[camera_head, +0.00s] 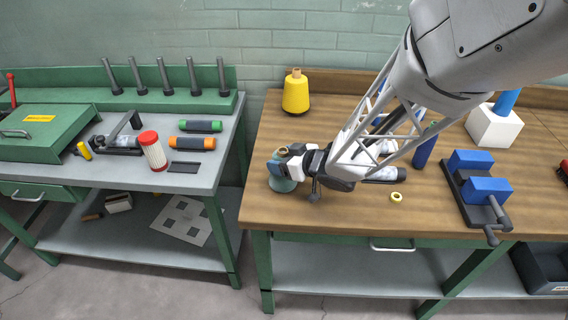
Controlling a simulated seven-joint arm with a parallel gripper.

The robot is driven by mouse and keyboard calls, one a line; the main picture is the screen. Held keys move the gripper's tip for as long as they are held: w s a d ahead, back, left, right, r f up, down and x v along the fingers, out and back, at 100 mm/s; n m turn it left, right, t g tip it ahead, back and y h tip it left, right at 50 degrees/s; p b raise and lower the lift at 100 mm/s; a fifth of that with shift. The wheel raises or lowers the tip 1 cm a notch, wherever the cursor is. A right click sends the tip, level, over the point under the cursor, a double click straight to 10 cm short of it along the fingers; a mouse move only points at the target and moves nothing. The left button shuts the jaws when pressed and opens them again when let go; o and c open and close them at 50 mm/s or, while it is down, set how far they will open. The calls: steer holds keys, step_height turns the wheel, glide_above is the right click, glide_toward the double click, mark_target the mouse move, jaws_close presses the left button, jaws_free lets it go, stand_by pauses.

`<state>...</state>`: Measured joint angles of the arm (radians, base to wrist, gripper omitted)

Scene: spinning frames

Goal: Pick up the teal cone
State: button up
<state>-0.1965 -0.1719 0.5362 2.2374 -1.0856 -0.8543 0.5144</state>
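The teal cone (283,184) stands upright near the left front edge of the wooden tabletop (330,212). Its wide base shows below my gripper, and a small brown tip shows above it. My gripper (280,164) reaches in from the right, low over the table, with its white and blue-grey finger parts at the cone's upper body. The fingers overlap the cone in this view. I cannot tell whether they are closed on it or only around it. Part of the cone's middle is hidden by the gripper.
A yellow cone (296,94) stands behind. A small yellow ring (396,197) lies right of the gripper. A black-and-blue vise-like device (480,187) and a white block (493,128) are farther right. A gap separates the grey-topped left bench (120,178). The front middle of the wooden top is clear.

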mark_target(280, 149)
steer(key=c, duration=0.4)
steer(key=shift+r, duration=0.1)
steer(key=shift+r, duration=0.45)
steer(key=r, duration=0.2)
steer(key=shift+s+d+r, duration=0.1)
steer(key=shift+s+r, duration=0.1)
steer(key=shift+r, duration=0.1)
steer(key=s+d, duration=0.2)
steer(key=s, duration=0.2)
steer(key=s+d+r, duration=0.1)
steer(key=s+d, duration=0.1)
steer(key=s, duration=0.3)
steer(key=s+d, duration=0.1)
steer(key=s, duration=0.4)
steer(key=shift+s+d+r, duration=0.15)
steer(key=shift+s+d, duration=0.05)
steer(key=shift+d, duration=0.2)
